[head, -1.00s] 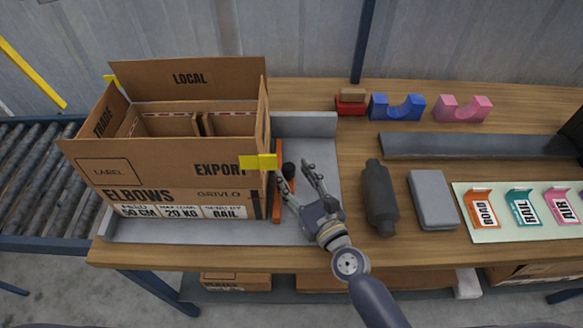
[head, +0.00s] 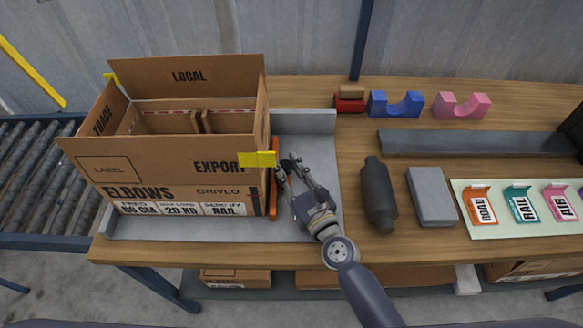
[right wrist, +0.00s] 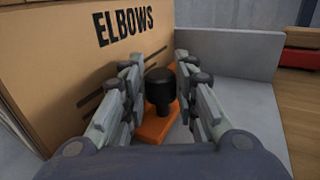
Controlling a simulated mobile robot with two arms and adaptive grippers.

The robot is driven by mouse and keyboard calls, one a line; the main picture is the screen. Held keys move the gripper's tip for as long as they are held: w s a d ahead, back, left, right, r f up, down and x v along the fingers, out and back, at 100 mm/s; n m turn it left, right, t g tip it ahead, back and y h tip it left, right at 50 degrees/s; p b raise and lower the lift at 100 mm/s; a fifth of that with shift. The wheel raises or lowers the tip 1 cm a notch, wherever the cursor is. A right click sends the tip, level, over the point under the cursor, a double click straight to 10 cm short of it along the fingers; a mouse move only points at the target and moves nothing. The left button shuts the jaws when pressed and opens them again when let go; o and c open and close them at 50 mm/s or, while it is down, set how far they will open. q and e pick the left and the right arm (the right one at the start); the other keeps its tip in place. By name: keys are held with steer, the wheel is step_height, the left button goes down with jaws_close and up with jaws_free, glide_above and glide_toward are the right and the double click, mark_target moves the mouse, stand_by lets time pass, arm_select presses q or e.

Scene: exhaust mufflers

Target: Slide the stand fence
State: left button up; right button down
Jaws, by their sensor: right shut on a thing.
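The stand fence is an orange bar (head: 273,204) standing along the right side of the cardboard box (head: 160,172) on the grey stand (head: 312,124). It also shows in the right wrist view (right wrist: 152,132). A black knob (right wrist: 160,88) rises from the fence. My right gripper (head: 291,168) is shut on this knob, with a finger on each side of it in the right wrist view (right wrist: 160,92). The fingers hide part of the fence in the head view. The fence is close beside the box; whether they touch I cannot tell. My left gripper is not in view.
A dark muffler (head: 378,194) and a grey block (head: 431,196) lie right of the stand. Red (head: 349,101), blue (head: 396,105) and pink (head: 461,106) pieces stand at the back. A yellow tab (head: 257,159) sticks out from the box. A roller conveyor (head: 38,185) is at left.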

steer(key=c, duration=1.2)
jaws_free()
steer(key=shift+a, duration=0.3)
steer(key=shift+c, duration=0.2)
steer(key=shift+s+d, duration=0.2)
steer(key=shift+s, duration=0.05)
steer(key=v, duration=1.1)
steer(key=shift+s, duration=0.2)
